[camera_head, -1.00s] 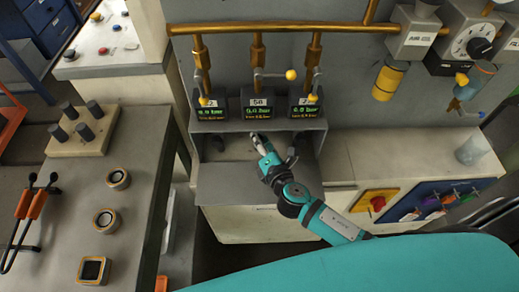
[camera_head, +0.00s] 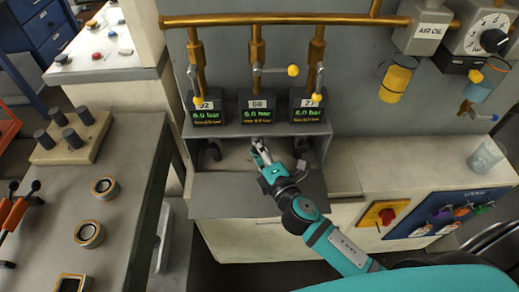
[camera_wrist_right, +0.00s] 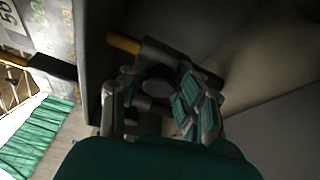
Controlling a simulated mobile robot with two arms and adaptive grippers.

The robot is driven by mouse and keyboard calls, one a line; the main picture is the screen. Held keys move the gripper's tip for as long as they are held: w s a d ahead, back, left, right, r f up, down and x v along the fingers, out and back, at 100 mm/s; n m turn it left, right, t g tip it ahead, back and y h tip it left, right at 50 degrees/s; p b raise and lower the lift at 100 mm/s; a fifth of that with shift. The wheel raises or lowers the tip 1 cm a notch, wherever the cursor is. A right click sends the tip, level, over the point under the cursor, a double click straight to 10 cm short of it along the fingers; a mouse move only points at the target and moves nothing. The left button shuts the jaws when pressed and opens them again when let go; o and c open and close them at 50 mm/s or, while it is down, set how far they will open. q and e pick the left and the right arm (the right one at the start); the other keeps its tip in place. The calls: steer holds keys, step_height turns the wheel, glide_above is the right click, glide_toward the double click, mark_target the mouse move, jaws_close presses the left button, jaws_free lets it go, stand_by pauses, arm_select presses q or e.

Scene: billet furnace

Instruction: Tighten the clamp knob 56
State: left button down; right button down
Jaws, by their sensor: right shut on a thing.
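The middle gauge display (camera_head: 257,106) sits under the middle brass pipe; its plate reads 56, as seen at the upper left of the right wrist view (camera_wrist_right: 8,18). My right gripper (camera_head: 258,148) is inside the recess below this display. In the right wrist view, its fingers are closed around a grey, round-ended knob (camera_wrist_right: 156,88), which is the clamp knob 56. The gripper mostly hides this knob in the head view. My left gripper is in neither current view.
Dark clamp knobs stand at the left (camera_head: 212,152) and right (camera_head: 302,142) of the recess. A grey flap (camera_head: 225,195) lies in front. Lever valves hang above the displays. A red switch (camera_head: 387,215) and a glass (camera_head: 485,155) are right; a bench (camera_head: 125,205) is left.

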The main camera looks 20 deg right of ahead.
steer(key=c, duration=0.9)
jaws_free()
steer(key=shift+c, duration=0.2)
steer(key=s, duration=0.4)
steer(key=s+d, duration=0.1)
steer(key=s, duration=0.7)
steer(key=shift+d+r, duration=0.15)
steer(key=shift+r, duration=0.25)
